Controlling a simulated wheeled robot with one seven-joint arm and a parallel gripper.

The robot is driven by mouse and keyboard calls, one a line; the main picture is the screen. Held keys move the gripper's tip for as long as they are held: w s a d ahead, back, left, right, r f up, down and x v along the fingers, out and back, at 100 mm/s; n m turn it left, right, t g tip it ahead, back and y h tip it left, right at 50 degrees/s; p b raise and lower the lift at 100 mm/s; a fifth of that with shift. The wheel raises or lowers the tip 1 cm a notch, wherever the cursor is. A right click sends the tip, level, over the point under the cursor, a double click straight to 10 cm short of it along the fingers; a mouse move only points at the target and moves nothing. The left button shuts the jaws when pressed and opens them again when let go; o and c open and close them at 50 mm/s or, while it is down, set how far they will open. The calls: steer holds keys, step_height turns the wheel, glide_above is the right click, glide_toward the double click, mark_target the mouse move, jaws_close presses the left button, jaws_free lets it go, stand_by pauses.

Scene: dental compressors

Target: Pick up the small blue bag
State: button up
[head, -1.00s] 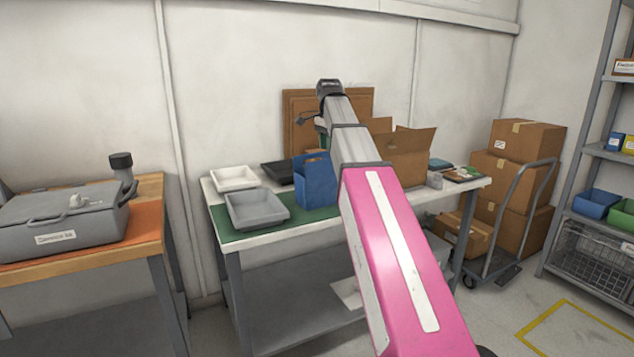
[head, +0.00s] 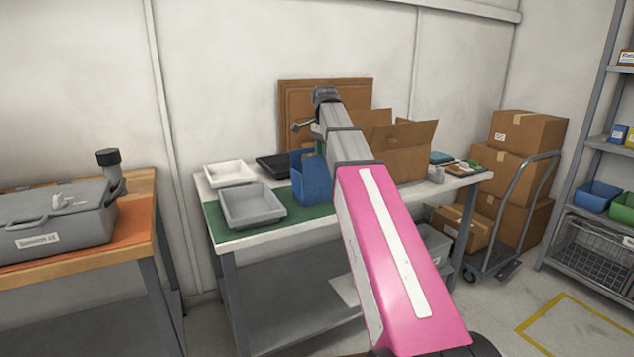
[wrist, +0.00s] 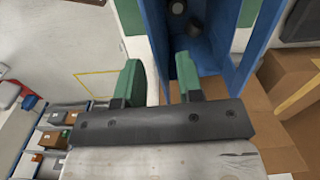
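The small blue bag (head: 311,180), an open-topped, box-like blue holder, stands upright on the white table, beside the grey tray. In the wrist view its blue side (wrist: 158,42) runs between the two green finger pads, and dark round things show inside it. My gripper (wrist: 160,82) is open, with one finger outside the bag's wall and the other on its inner side. I see gaps beside the wall, so the fingers do not appear closed on it. In the head view my arm mostly hides the gripper.
A grey tray (head: 252,207), a white tray (head: 229,174) and a black tray (head: 272,165) lie left of the bag. An open cardboard box (head: 405,160) stands close on its right. Brown boards (head: 345,92) lean behind. A hand truck (head: 515,215) stands farther right.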

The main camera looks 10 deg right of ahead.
mark_target(317, 175)
step_height(317, 175, down, 4)
steer(key=shift+f, duration=0.15)
jaws_close()
stand_by(0.3)
